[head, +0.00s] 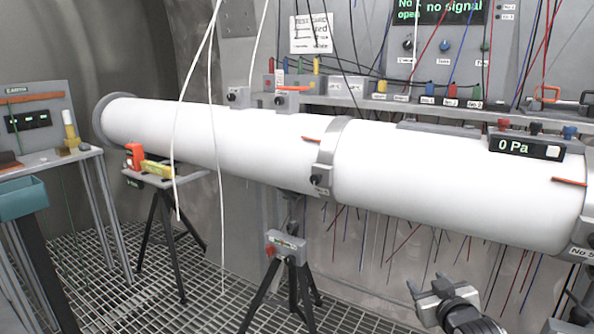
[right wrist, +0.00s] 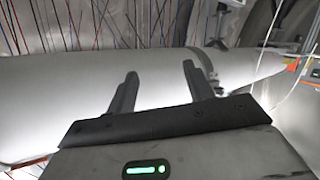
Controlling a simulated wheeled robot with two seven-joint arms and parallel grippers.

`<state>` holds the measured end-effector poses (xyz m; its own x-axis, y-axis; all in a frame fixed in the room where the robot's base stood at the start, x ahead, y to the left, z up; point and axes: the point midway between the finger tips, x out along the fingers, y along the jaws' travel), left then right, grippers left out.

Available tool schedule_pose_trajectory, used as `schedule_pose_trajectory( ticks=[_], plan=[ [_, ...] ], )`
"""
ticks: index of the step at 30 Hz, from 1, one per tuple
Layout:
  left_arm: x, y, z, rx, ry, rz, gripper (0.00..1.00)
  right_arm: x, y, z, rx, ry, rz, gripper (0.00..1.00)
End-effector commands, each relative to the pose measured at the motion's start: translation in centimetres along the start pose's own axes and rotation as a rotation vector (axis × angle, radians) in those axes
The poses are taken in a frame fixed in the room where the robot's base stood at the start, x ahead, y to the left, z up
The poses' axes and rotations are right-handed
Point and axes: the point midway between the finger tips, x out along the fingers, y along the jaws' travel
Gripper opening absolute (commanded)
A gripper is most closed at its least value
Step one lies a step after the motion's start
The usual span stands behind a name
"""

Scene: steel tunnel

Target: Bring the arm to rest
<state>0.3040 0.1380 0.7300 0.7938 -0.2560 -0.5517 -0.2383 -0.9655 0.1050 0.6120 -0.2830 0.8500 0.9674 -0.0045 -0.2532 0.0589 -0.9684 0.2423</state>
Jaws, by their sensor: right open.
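My right gripper (head: 428,287) is low at the right of the head view, in front of and below the long white tube (head: 430,185). Its two fingers stand apart with nothing between them. In the right wrist view the open fingers (right wrist: 158,85) show against the white tube (right wrist: 60,95). I cannot tell from that view how far the fingertips are from the tube. My left gripper is not in the head view.
A tripod with a small grey box (head: 286,244) stands below the tube. A small stand (head: 165,180) bears an orange and a yellow item. A side table (head: 50,165) is at the left. Cables hang from a panel (head: 450,60) behind. Grating (head: 190,310) covers the floor.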

Motion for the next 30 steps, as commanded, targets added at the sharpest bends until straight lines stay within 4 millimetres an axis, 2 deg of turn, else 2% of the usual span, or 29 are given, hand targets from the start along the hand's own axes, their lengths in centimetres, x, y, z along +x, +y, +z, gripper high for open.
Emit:
schedule_pose_trajectory(
  ticks=[1,5,9,12,16,18,21,30],
  plan=[
    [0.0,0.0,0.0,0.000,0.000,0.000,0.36,-1.5,-2.1,2.2,0.008,-0.026,-0.033,0.52],
    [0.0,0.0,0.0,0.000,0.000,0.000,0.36,-6.3,-7.3,7.3,0.038,-0.090,-0.117,0.52],
    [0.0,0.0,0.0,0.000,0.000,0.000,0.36,-13.8,-12.9,12.0,0.100,-0.172,-0.211,0.52],
    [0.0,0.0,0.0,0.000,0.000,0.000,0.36,-19.2,-15.8,14.0,0.154,-0.227,-0.260,0.52],
    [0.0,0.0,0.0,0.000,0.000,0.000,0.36,-24.1,-17.9,14.9,0.210,-0.276,-0.295,0.52],
    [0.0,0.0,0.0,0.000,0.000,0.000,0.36,-25.7,-18.4,15.1,0.229,-0.293,-0.305,0.52],
    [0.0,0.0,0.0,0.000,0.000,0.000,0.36,-26.8,-18.8,15.1,0.243,-0.305,-0.310,0.52],
    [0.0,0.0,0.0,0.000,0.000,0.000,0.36,-27.0,-18.8,15.1,0.245,-0.307,-0.312,0.52]
  ],
)
